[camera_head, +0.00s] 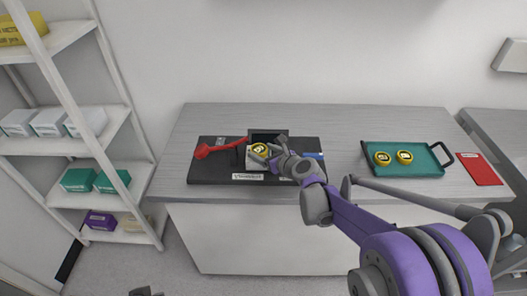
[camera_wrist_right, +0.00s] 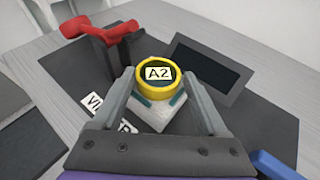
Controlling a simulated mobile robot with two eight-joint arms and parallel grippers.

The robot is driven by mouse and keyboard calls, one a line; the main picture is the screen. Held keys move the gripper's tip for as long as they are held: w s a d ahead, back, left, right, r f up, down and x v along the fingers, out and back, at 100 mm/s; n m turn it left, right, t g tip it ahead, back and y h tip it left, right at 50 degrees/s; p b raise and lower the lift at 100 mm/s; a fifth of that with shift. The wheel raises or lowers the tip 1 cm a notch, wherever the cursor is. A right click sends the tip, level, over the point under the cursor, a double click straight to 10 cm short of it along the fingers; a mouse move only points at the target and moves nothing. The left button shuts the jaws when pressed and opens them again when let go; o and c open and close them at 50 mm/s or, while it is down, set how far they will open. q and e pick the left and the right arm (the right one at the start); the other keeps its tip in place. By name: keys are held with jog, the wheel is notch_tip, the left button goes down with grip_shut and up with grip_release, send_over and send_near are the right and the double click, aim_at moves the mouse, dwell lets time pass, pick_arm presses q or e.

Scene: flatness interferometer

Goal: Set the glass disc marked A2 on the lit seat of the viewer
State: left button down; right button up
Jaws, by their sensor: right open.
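The glass disc marked A2 (camera_wrist_right: 157,73) has a yellow rim and a white label. It appears to lie flat on the pale seat block (camera_wrist_right: 152,116) of the viewer, label up; the seat's top is mostly hidden under it. In the head view the disc (camera_head: 260,149) shows beside the viewer's dark screen (camera_head: 268,134). The screen also shows in the right wrist view (camera_wrist_right: 210,71). My right gripper (camera_head: 270,154) is open, its fingers on either side of the disc and seat, with gaps visible. A small dark part at the bottom edge may be my left gripper (camera_head: 146,292).
The viewer stands on a black mat (camera_head: 215,175) with a red lever (camera_head: 220,148) at left and a blue piece (camera_head: 314,155) at right. A teal tray (camera_head: 420,171) holds two yellow-rimmed discs (camera_head: 393,157). A red sheet (camera_head: 478,169) lies farther right. Shelves stand at left.

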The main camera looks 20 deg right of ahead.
jog(key=shift+s+a+r, duration=0.1)
jog(key=shift+s+a, duration=0.05)
jog(key=shift+s, duration=0.15)
jog(key=v, duration=1.1)
jog(key=s+a+f+n+g, duration=0.2)
jog(key=s+a+f+n, duration=0.1)
jog(key=s+n, duration=0.5)
jog(key=s+a+f+n+g, duration=0.25)
jog(key=s+n, duration=0.25)
jog(key=n, duration=0.4)
jog(key=s+d+f+n+g+h, duration=0.1)
jog(key=s+f+n+h, duration=0.1)
jog(key=s+n, duration=0.3)
jog(key=s+d+f+n+g+h, duration=0.2)
jog(key=s+n, duration=0.4)
jog(key=n, duration=0.4)
jog(key=shift+f, duration=0.2)
jog(key=shift+s+d, duration=0.1)
jog(key=shift+d, duration=0.05)
